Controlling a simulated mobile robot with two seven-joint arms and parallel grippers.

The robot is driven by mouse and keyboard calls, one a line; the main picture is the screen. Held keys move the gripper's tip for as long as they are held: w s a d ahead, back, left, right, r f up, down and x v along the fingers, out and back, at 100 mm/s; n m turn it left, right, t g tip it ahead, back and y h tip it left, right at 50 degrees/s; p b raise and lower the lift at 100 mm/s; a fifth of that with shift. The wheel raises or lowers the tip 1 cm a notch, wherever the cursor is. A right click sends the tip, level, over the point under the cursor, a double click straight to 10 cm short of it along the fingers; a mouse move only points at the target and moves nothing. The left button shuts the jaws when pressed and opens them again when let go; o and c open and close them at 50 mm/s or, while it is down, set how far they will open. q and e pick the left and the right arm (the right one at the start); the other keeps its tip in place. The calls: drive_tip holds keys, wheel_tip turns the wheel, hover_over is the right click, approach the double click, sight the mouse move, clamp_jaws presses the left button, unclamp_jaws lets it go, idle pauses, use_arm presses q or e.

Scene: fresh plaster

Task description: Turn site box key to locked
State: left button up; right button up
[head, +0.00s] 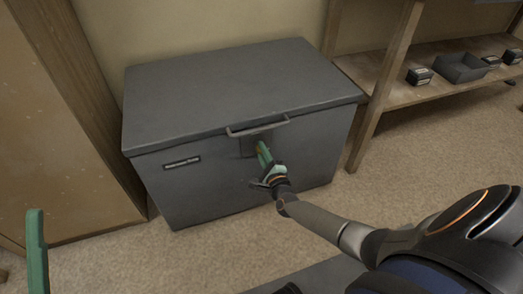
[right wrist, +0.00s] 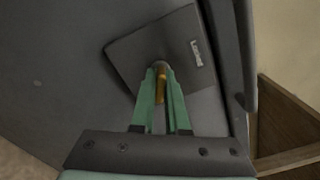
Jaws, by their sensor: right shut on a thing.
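The site box (head: 240,90) is a dark grey chest with its lid closed and a handle (head: 258,127) on the lid's front edge. A lock plate (right wrist: 165,45) with a small label sits on its front face, below the handle. My right gripper (head: 264,155) is at this plate, and in the right wrist view its green fingers (right wrist: 161,85) are shut on the orange-brown key (right wrist: 161,88). The key's tip is at the lock on the plate, and the fingers hide part of it. A green finger of my left gripper (head: 37,250) shows at the lower left of the head view.
A wooden shelf (head: 400,95) with a dark tray (head: 461,68) and several small boxes stands at the right. A brown wooden panel (head: 60,130) stands close to the box's left side.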

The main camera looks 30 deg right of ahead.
clamp_jaws()
idle(0.3)
drive_tip(key=n+p, duration=0.1)
drive_tip(key=n, duration=0.4)
drive_tip(key=shift+r+n, duration=0.15)
drive_tip(key=shift+n, duration=0.25)
drive_tip(key=n+p, duration=0.1)
drive_tip(key=n, duration=0.5)
drive_tip(key=shift+r, duration=0.1)
drive_tip(key=n+p, duration=0.1)
drive_tip(key=n, duration=0.5)
drive_tip(key=shift+a+n, duration=0.1)
drive_tip(key=shift+n, duration=0.2)
drive_tip(key=n, duration=0.5)
drive_tip(key=shift+a+p, duration=0.15)
drive_tip(key=shift+p, duration=0.25)
drive_tip(key=shift+n, duration=0.4)
drive_tip(key=o, duration=0.6)
unclamp_jaws()
